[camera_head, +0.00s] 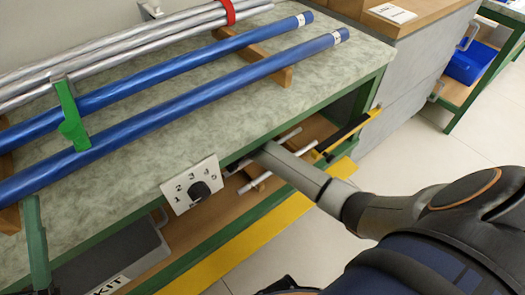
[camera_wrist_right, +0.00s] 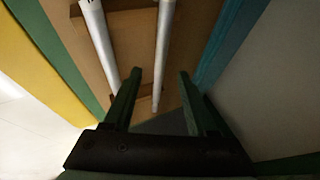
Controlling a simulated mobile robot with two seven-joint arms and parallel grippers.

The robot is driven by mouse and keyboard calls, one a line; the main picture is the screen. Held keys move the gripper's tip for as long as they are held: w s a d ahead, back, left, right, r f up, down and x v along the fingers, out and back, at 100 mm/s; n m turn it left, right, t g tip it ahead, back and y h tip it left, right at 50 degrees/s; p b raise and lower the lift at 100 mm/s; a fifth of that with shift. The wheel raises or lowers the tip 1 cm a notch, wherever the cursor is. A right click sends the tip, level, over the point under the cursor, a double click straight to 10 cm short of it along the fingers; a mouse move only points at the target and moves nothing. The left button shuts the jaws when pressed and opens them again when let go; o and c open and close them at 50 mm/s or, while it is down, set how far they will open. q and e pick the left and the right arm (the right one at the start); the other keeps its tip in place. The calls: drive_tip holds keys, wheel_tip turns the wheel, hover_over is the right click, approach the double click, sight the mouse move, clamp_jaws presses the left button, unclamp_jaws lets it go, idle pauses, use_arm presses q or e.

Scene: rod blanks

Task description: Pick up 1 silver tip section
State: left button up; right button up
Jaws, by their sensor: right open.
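Two thin silver rods lie on the wooden lower shelf under the bench. In the right wrist view they are a left rod (camera_wrist_right: 98,32) and a right rod (camera_wrist_right: 164,38). In the head view, parts of thin pale rods (camera_head: 262,183) show beside my right arm. My right gripper (camera_wrist_right: 159,73) is open and empty. Its two dark green fingers point along the shelf, and the right rod runs between them in the picture. I cannot tell how far the rod is from the fingers. In the head view the bench hides this gripper.
Blue rods (camera_head: 200,110) and silver rods (camera_head: 110,50) rest on wooden supports on the bench top (camera_head: 140,150). A number plate (camera_head: 176,198) stands at the bench's front edge, close to my right arm. A grey case (camera_head: 120,255) sits below. A blue bin (camera_head: 470,62) is far right.

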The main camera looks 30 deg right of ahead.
drive_tip(key=b+x, duration=0.3)
drive_tip(key=x, duration=0.2)
drive_tip(key=shift+w+d+f, duration=0.15)
drive_tip(key=shift+d, duration=0.05)
use_arm(q)
drive_tip(key=shift+s+d+f+m+h, duration=0.2)
drive_tip(key=shift+s+f+m+h, duration=0.35)
drive_tip(key=shift+f+h, duration=0.35)
drive_tip(key=shift+r, duration=0.15)
use_arm(e)
clamp_jaws()
